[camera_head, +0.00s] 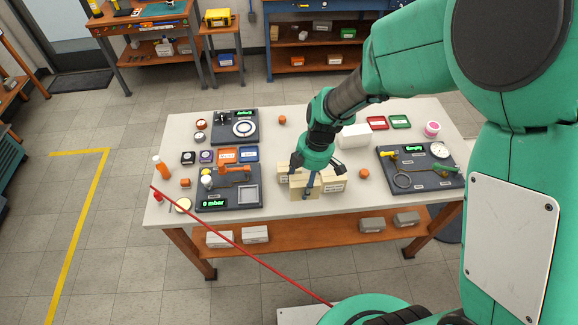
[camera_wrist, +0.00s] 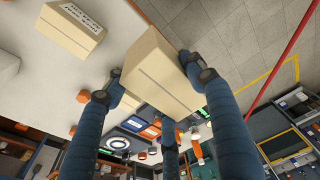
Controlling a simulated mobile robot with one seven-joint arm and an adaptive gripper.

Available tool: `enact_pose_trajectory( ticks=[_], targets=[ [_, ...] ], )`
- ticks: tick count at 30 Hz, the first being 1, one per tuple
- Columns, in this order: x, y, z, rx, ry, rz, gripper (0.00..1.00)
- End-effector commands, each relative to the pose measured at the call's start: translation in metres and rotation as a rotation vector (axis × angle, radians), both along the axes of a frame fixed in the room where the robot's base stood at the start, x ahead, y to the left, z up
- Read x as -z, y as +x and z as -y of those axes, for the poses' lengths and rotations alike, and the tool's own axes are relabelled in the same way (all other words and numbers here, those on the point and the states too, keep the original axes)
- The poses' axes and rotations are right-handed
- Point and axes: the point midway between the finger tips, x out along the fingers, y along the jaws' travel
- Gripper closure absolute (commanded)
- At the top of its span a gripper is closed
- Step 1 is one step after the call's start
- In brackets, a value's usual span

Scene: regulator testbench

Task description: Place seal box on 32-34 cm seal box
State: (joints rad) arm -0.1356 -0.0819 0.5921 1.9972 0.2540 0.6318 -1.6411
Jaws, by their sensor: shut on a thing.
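A cream seal box (camera_head: 300,191) is in my gripper (camera_head: 314,180), at the front middle of the table. In the wrist view the held box (camera_wrist: 160,68) sits tilted between the blue fingers of my gripper (camera_wrist: 155,88), with plain faces towards the camera. Another cream box with a white label (camera_head: 335,184) stands just to its right; a labelled box (camera_wrist: 72,28) also shows at upper left in the wrist view. A third labelled box (camera_head: 284,177) is partly hidden behind the held one. I cannot tell whether the held box touches the table or another box.
The white table (camera_head: 365,197) also carries a white box (camera_head: 355,136) behind my gripper. A dark test panel (camera_head: 420,170) is at the right, and another (camera_head: 225,198) is at the left. A small orange part (camera_head: 336,173) lies near the boxes.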

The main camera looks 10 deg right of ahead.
Motion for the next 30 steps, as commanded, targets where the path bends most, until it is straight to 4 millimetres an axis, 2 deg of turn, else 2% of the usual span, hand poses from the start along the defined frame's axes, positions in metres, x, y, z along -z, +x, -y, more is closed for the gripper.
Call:
enact_pose_trajectory(
  ticks=[6, 11, 30],
  targets=[
    [0.000, 0.002, 0.000, 0.000, 0.000, 0.000, 0.78],
    [0.001, 0.013, -0.003, 0.000, 0.000, 0.000, 0.78],
    [0.011, 0.108, -0.022, 0.000, 0.000, 0.001, 0.78]
  ],
)
